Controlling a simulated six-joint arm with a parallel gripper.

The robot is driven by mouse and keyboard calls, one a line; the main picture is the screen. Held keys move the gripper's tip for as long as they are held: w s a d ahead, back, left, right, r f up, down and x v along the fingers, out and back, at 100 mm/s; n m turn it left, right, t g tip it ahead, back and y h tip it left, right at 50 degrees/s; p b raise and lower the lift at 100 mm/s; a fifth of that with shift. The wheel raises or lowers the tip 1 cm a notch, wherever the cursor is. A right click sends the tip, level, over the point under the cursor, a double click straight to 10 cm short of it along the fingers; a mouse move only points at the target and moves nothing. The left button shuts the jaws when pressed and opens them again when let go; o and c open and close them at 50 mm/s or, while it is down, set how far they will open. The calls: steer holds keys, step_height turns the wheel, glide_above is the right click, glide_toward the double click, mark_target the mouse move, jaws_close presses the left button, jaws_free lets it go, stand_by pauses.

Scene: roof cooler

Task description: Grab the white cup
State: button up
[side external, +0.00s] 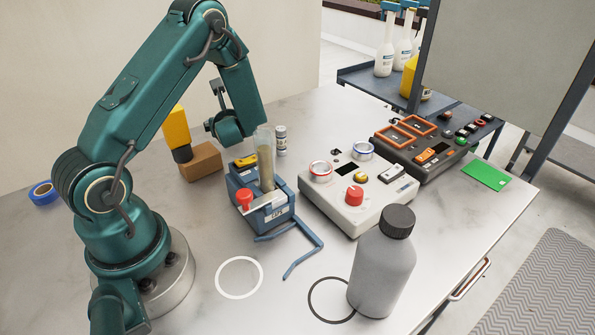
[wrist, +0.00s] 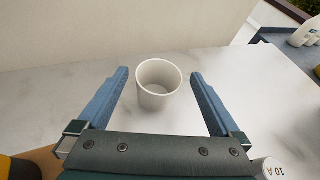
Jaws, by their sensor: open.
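The white cup (wrist: 158,87) stands upright on the pale table in the wrist view, its open mouth and inside showing. My gripper (wrist: 159,73) is open, with one blue finger to the left of the cup and one to the right. There is a visible gap on each side, and the cup appears near the fingertips. I cannot tell how far down the fingers reach beside it. In the side external view I cannot make out the cup or the fingers; my arm hides that area.
A brown block (side external: 203,160), a yellow-and-black tool (side external: 178,133) and a small 10 A cylinder (side external: 281,141) stand near my wrist. A blue caddy (side external: 262,207), a control box (side external: 350,190) and a grey bottle (side external: 383,265) are nearer the camera. The table around the cup is clear.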

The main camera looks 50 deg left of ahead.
steer(key=shift+a+f, duration=0.1)
steer(key=shift+f, duration=0.4)
steer(key=shift+x, duration=2.45)
steer(key=c, duration=1.3)
steer(key=shift+o, duration=0.2)
steer(key=shift+r, duration=0.1)
